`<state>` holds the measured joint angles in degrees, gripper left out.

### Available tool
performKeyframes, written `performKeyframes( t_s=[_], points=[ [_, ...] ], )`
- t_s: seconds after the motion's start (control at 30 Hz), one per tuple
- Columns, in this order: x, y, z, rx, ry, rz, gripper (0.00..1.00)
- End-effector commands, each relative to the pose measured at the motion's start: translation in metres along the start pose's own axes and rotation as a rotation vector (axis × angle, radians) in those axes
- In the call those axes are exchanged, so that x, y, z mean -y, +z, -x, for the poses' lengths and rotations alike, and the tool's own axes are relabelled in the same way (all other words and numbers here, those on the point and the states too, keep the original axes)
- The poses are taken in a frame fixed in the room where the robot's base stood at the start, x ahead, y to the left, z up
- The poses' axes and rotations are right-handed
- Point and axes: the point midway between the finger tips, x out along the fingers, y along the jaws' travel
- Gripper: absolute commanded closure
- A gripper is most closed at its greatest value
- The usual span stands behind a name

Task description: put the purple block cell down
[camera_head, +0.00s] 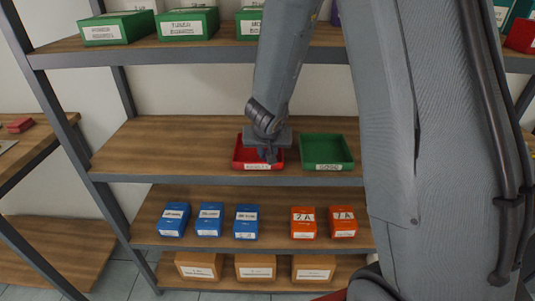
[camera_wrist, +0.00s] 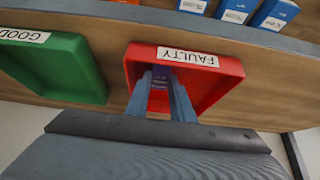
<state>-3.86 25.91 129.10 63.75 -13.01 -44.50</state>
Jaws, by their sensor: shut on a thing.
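The purple block cell (camera_wrist: 160,76) shows between my two fingers in the wrist view, over the red tray. My gripper (camera_wrist: 166,92) is shut on it. The red tray (camera_wrist: 222,75) carries a label reading FAULTY; it stands on the middle wooden shelf in the head view (camera_head: 237,160). My gripper (camera_head: 268,155) is at that tray in the head view, with the fingers reaching down into it. The block is hidden in the head view. Whether the block touches the tray floor cannot be told.
A green tray (camera_head: 327,150) labelled GOOD in the wrist view (camera_wrist: 80,65) stands right of the red tray. Blue boxes (camera_head: 210,218) and orange boxes (camera_head: 303,222) are on the shelf below. Green boxes (camera_head: 188,22) sit on the shelf above. The middle shelf's left part is clear.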

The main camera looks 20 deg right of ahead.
Motion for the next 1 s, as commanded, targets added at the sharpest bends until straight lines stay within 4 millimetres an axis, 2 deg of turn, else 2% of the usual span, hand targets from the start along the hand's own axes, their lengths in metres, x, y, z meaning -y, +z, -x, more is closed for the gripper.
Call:
performKeyframes(
  t_s=[0.17,0.2,0.27,0.3,0.67,0.77,1.0],
  points=[
    [0.000,0.002,-0.004,0.000,0.000,0.002,1.00],
    [0.000,0.002,-0.003,0.000,0.000,0.001,0.72],
    [0.000,0.002,-0.003,0.000,0.000,0.001,0.62],
    [0.000,0.002,-0.003,0.000,0.000,0.001,0.60],
    [0.000,-0.001,0.001,0.000,0.000,-0.001,0.60],
    [0.000,-0.001,0.014,-0.001,-0.001,0.001,0.60],
    [0.000,-0.002,0.065,-0.001,-0.001,-0.001,0.60]
  ],
)
